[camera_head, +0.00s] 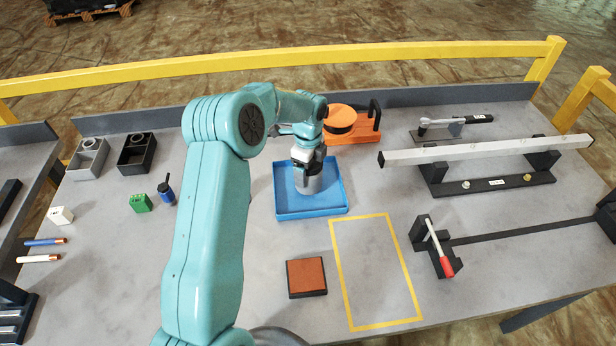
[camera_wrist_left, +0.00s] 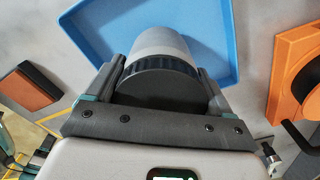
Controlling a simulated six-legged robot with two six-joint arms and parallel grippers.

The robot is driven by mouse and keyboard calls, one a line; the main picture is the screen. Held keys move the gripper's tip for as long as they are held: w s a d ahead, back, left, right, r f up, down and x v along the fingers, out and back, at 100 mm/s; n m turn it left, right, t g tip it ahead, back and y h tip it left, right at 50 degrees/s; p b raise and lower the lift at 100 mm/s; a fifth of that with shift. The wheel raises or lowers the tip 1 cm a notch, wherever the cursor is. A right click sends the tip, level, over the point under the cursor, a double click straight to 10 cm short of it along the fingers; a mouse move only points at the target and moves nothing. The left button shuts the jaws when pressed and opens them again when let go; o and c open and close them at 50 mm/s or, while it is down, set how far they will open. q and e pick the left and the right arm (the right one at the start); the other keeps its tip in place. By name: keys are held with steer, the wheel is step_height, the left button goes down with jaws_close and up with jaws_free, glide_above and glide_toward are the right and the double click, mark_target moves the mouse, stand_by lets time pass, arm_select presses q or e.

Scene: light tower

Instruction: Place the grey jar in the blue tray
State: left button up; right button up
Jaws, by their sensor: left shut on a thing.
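The grey jar (camera_head: 309,182) is held by my left gripper (camera_head: 305,160) over the blue tray (camera_head: 335,207). In the left wrist view the jar (camera_wrist_left: 160,44) with its dark ribbed lid sits between the two fingers of the gripper (camera_wrist_left: 165,85). The blue tray (camera_wrist_left: 216,38) lies beyond the jar there. The jar appears upright within the tray's outline; I cannot tell whether its bottom touches the tray floor. My right gripper is not in view.
An orange fixture (camera_head: 352,124) stands just behind the tray. A brown-topped block (camera_head: 306,277) and a yellow taped rectangle (camera_head: 376,271) lie in front. A black bottle (camera_head: 166,190) and green block (camera_head: 140,203) are left. A long metal bar (camera_head: 487,150) rests on supports at right.

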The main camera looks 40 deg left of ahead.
arm_select(q)
steer(key=shift+s+f, duration=0.2)
steer(key=shift+f, duration=0.4)
steer(key=shift+a, duration=0.1)
steer(key=shift+w+a+f, duration=0.1)
steer(key=shift+w+f, duration=0.05)
steer(key=shift+w, duration=0.1)
steer(key=o, duration=1.1)
steer(key=shift+w+f, duration=0.1)
steer(key=shift+s+d+r, duration=0.2)
steer(key=shift+s+r, duration=0.05)
steer(key=shift+r, duration=0.2)
step_height(320, 180, up, 9)
steer(key=p, duration=0.6)
steer(key=shift+f, duration=0.1)
steer(key=shift+a+r, duration=0.15)
steer(key=shift+r, duration=0.65)
steer(key=shift+w+r, duration=0.25)
steer(key=shift+r, duration=0.15)
steer(key=shift+s+r, duration=0.2)
steer(key=shift+s, duration=0.05)
steer(key=shift+w+f, duration=0.15)
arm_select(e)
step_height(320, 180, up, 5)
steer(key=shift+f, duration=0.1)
